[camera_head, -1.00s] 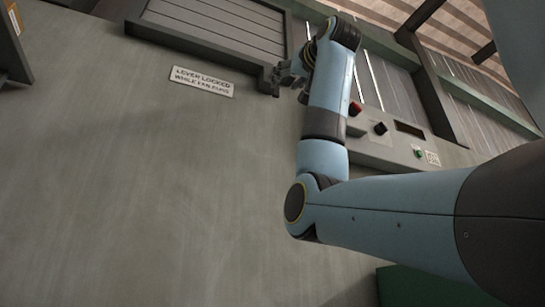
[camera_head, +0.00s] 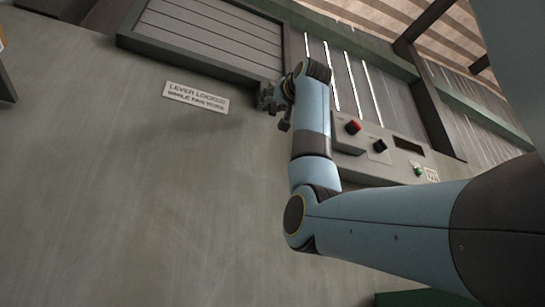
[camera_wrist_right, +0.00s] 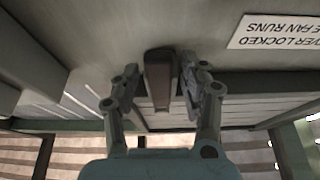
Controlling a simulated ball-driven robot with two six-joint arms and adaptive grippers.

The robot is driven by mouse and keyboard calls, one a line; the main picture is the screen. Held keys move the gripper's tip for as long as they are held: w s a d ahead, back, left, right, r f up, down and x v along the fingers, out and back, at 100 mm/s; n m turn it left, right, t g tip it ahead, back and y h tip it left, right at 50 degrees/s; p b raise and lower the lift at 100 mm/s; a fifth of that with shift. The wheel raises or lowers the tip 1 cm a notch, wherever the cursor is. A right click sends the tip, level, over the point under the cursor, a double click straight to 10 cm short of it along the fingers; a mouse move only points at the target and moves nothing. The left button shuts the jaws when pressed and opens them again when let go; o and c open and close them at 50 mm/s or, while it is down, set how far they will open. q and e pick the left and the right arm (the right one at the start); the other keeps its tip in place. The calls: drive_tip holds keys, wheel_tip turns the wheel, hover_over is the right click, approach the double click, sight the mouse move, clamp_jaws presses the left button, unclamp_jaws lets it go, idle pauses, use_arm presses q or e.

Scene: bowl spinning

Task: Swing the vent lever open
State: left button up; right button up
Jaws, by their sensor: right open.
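The vent lever (camera_wrist_right: 160,72) is a short brown-grey handle on the wall. In the right wrist view it stands between the two fingers of my right gripper (camera_wrist_right: 161,88), which is open, with a gap visible beside the lever. In the head view my right gripper (camera_head: 268,98) is at the lower right corner of the slatted vent (camera_head: 208,30) and largely hides the lever. The vent's slats look closed. My left gripper is not in view.
A sign (camera_head: 196,97) reading "lever locked while fan runs" is on the wall left of the gripper. A control panel (camera_head: 365,168) with a red knob (camera_head: 353,127), a black knob (camera_head: 380,146), a dark display (camera_head: 408,146) and a green button (camera_head: 418,170) is to the right.

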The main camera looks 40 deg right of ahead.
clamp_jaws()
idle(0.3)
